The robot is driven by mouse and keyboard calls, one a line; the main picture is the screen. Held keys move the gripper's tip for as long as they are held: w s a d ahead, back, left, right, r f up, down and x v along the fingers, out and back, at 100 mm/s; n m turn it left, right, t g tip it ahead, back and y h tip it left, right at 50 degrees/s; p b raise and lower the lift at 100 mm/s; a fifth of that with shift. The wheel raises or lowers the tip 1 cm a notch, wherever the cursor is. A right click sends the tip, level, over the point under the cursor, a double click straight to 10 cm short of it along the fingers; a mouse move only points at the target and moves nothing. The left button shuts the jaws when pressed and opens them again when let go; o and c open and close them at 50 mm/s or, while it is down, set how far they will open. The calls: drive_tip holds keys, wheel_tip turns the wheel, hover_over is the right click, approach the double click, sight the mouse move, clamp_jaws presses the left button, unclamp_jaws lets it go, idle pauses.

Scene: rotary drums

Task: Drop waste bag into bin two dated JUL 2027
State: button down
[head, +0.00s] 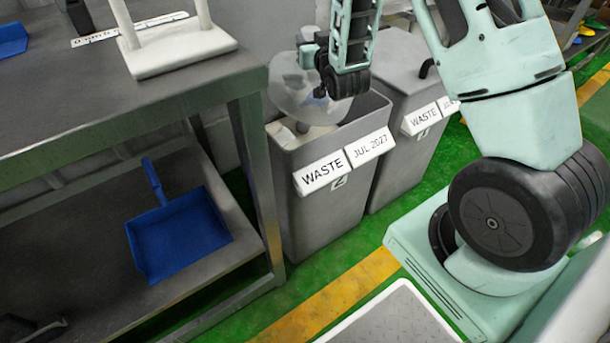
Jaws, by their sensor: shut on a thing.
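The grey bin two (330,212) stands on the floor beside the table. Its front labels read WASTE, JUL 2027 and 2, and its top is open. A pale, see-through waste bag (291,88) hangs over the left part of the bin's opening. My gripper (318,92) is above the opening and shut on the bag. The arm links partly hide the fingers. Something whitish (290,132) shows inside the bin at its left; I cannot tell what it is.
A second grey bin (408,150) labelled WASTE stands close to the right, its date partly hidden by my arm. A metal table (120,112) is at the left, with a blue dustpan (180,238) on its lower shelf. Green floor with a yellow stripe (335,297) lies in front.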

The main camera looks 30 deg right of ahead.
drive_tip(key=shift+r, duration=0.15)
drive_tip(key=c, duration=0.9)
unclamp_jaws()
drive_tip(key=shift+f, duration=0.2)
drive_tip(key=v, duration=0.3)
drive_tip(key=p+v, duration=0.1)
drive_tip(key=v, duration=0.5)
drive_tip(key=shift+r, duration=0.25)
drive_tip(key=shift+r+p, duration=0.1)
drive_tip(key=shift+p, duration=0.9)
drive_tip(key=shift+p+v, duration=4.15)
drive_tip(key=shift+p, duration=1.5)
